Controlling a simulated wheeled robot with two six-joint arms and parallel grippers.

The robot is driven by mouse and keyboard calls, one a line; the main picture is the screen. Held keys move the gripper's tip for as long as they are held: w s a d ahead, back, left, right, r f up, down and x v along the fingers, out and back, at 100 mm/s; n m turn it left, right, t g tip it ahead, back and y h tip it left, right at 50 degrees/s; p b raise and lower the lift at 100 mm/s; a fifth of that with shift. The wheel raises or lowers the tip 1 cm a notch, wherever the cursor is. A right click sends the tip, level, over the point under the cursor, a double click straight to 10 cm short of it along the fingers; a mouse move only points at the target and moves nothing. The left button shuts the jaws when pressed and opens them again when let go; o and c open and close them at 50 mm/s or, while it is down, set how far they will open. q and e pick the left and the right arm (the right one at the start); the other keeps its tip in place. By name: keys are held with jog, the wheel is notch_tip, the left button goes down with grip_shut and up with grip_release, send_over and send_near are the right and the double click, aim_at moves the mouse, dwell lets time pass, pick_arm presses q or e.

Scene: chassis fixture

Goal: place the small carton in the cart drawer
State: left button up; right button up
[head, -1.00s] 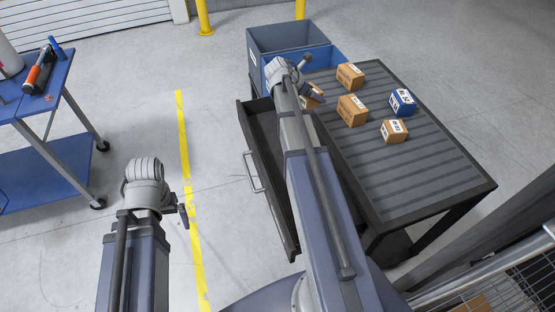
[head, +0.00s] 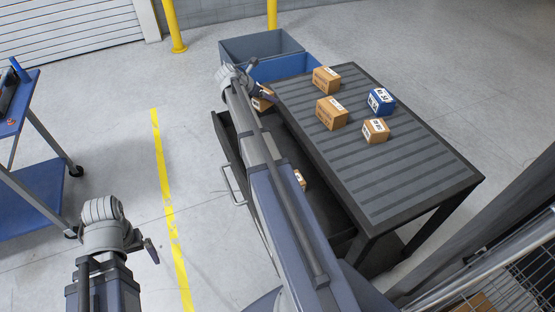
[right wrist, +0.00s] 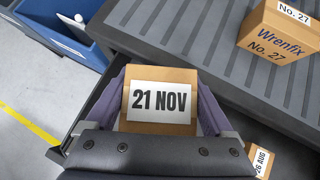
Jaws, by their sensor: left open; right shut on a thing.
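My right gripper (right wrist: 160,105) is shut on a small brown carton (right wrist: 160,96) with a white "21 NOV" label. In the head view this carton (head: 262,102) is partly hidden by my right arm, near the cart's left edge and the bins. The cart drawer (head: 231,152) is pulled out on the cart's left side. Another brown carton (head: 300,180) lies inside it; in the right wrist view that carton (right wrist: 260,160) shows a "26 AUG" label. My left gripper (head: 151,250) is open and empty over the floor, left of the cart.
On the ribbed cart top (head: 410,160) stand brown cartons (head: 332,113) and a blue carton (head: 381,101). A grey bin (head: 262,45) and a blue bin (head: 290,67) are at its far end. A blue trolley (head: 35,195) is at left; clear floor lies between.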

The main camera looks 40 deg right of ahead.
notch_tip(320, 180, down, 18)
jog(key=b, duration=1.7)
jog(key=shift+r, duration=0.1)
jog(key=shift+b, duration=0.45)
jog(key=o, duration=1.4)
jog(key=shift+o, duration=0.2)
jog(key=shift+a+r+p, duration=0.1)
jog(key=shift+r+p, duration=0.2)
jog(key=shift+p, duration=0.2)
jog(key=p+v, duration=0.8)
jog(key=v, duration=0.3)
jog(key=shift+a, duration=0.25)
